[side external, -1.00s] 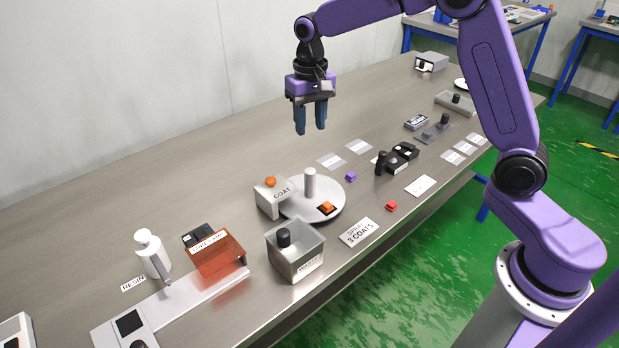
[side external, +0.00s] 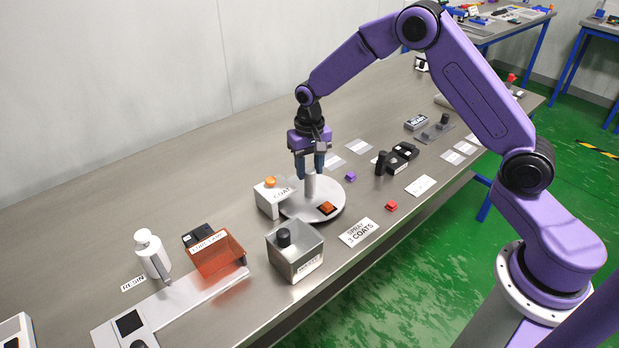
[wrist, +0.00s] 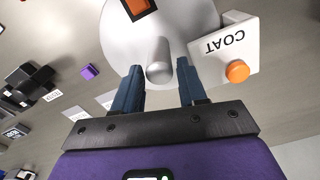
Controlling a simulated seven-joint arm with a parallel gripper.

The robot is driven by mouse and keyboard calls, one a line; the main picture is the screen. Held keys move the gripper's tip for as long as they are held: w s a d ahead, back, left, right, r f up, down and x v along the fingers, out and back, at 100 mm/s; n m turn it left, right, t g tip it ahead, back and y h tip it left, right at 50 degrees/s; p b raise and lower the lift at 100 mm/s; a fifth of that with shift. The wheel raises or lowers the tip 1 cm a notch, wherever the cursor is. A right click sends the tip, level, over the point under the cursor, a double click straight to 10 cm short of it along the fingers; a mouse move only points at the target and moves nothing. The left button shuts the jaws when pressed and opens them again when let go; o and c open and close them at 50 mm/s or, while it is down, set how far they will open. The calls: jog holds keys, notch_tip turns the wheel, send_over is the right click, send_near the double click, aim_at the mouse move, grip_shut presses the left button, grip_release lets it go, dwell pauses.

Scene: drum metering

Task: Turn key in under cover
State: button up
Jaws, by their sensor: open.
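A round grey turntable (side external: 293,209) has an upright pale post (side external: 310,185) on it. An orange key (side external: 327,207) sits on a dark square near the turntable's front edge; it also shows at the top of the wrist view (wrist: 137,5). A white box marked COAT (side external: 268,203), with an orange knob on top (side external: 270,182), stands at the turntable's left edge; in the wrist view it is at the right (wrist: 225,50). My gripper (side external: 310,170) is open above the turntable. In the wrist view its fingers (wrist: 158,70) are on either side of the post top. Contact cannot be told.
A translucent orange cover (side external: 217,254) stands on a pale rail at the left, by a white RESIN bottle (side external: 152,255). A grey open bin (side external: 296,255) is close in front of the turntable. A sign reading 3 COATS (side external: 359,232) and small red and purple pieces lie to the right.

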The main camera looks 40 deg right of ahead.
aim_at(310, 184)
jog(key=shift+f, duration=1.9)
jog(key=shift+c, duration=0.3)
grip_shut()
